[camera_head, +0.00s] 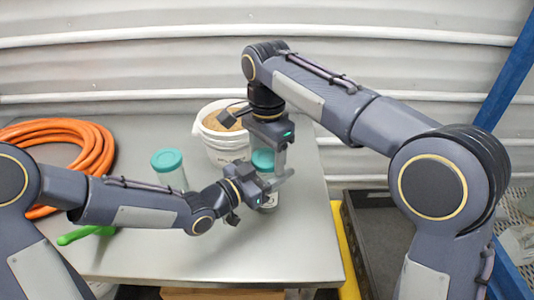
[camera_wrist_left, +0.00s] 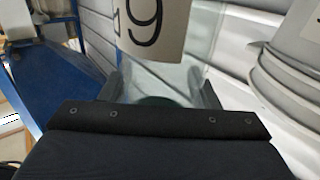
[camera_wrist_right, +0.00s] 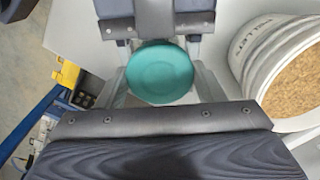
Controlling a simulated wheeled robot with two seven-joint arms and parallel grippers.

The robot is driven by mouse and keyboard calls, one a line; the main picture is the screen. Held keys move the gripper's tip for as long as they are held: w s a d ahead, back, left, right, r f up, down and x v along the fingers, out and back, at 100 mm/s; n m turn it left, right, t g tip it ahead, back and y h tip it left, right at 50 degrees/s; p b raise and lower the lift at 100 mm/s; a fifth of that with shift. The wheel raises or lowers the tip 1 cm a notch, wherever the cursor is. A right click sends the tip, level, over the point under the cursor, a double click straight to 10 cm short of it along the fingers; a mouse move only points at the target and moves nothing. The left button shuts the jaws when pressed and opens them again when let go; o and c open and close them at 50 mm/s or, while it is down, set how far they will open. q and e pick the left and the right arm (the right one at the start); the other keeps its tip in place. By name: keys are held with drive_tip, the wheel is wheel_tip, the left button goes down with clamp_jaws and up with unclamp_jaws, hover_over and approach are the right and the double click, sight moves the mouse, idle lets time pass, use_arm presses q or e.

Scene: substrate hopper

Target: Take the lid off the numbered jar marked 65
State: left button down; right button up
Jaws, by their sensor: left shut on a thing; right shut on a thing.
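The jar held by my grippers (camera_head: 269,201) is clear with a teal lid (camera_head: 262,159), near the middle of the table. In the left wrist view its white label (camera_wrist_left: 152,25) appears upside down; one digit reads like a 9, so a 6 upright, and the other is cut off. My left gripper (camera_head: 272,183) is shut on the jar's body from the left. My right gripper (camera_head: 266,157) comes from above and is shut on the lid, which shows between its fingers in the right wrist view (camera_wrist_right: 160,73). I cannot tell whether the lid is loose.
A second teal-lidded jar (camera_head: 170,176) stands to the left. A white bucket of brown pellets (camera_head: 222,147) stands just behind the held jar. An orange hose coil (camera_head: 95,150) and a green-handled tool (camera_head: 82,234) lie at left. The table front (camera_head: 270,255) is clear.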

drive_tip(key=n, duration=0.6)
drive_tip(key=shift+n, duration=0.3)
drive_tip(key=o, duration=1.1)
drive_tip(key=shift+r, duration=2.3)
drive_tip(key=shift+c, duration=0.5)
wheel_tip(320, 180, up, 2)
drive_tip(key=m, duration=0.3)
drive_tip(key=shift+r+m, duration=0.1)
drive_tip(key=shift+m, duration=0.2)
drive_tip(key=shift+r+m, duration=0.45)
drive_tip(key=shift+m, duration=0.55)
drive_tip(key=shift+f, duration=3.8)
